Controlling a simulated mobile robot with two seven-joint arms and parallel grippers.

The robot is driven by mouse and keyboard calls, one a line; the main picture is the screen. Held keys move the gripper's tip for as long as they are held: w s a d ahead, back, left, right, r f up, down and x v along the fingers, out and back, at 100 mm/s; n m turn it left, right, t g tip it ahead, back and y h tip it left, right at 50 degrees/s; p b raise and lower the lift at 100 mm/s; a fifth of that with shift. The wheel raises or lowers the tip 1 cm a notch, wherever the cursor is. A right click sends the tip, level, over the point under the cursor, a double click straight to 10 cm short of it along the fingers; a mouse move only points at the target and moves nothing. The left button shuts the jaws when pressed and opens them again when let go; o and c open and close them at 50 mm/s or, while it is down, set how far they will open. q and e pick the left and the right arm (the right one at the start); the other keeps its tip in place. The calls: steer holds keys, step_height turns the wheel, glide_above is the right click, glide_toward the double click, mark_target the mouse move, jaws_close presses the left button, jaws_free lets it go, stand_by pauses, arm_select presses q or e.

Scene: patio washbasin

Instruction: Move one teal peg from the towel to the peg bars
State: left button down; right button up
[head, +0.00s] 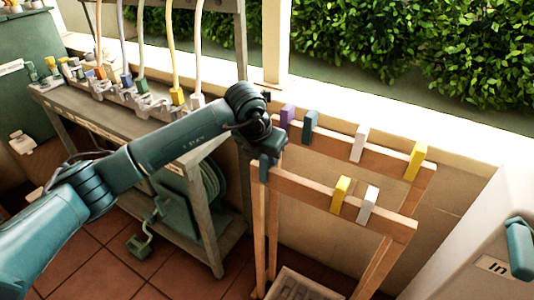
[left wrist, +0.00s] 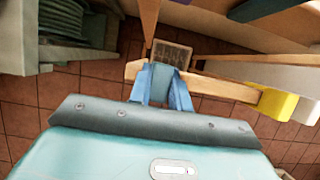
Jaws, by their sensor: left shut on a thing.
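My left gripper (head: 267,160) is at the left end of the front wooden peg bar (head: 300,185). In the left wrist view, its two blue-grey fingers (left wrist: 163,88) are shut on a teal peg (left wrist: 162,78), which shows between them at the bar. The fingers hide much of the peg, so I cannot tell how far it sits over the bar. A yellow peg (head: 341,194) and a white peg (head: 368,204) are farther right on this bar. The back bar (head: 335,140) carries a purple, a teal (head: 310,126), a white and a yellow peg. I see no towel.
A grey bench (head: 130,122) with several coloured pegs and hanging cords stands at the left, a hose reel (head: 205,190) beneath it. A white bin marked "In" (head: 470,240) is at the right. A low wall and hedge lie behind the bars.

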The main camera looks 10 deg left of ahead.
arm_select(q)
steer(key=c, duration=1.2)
jaws_free()
steer(key=shift+c, duration=0.2)
steer(key=shift+o, duration=0.2)
step_height(320, 180, up, 8)
steer(key=p, duration=0.4)
steer(key=shift+f, duration=0.1)
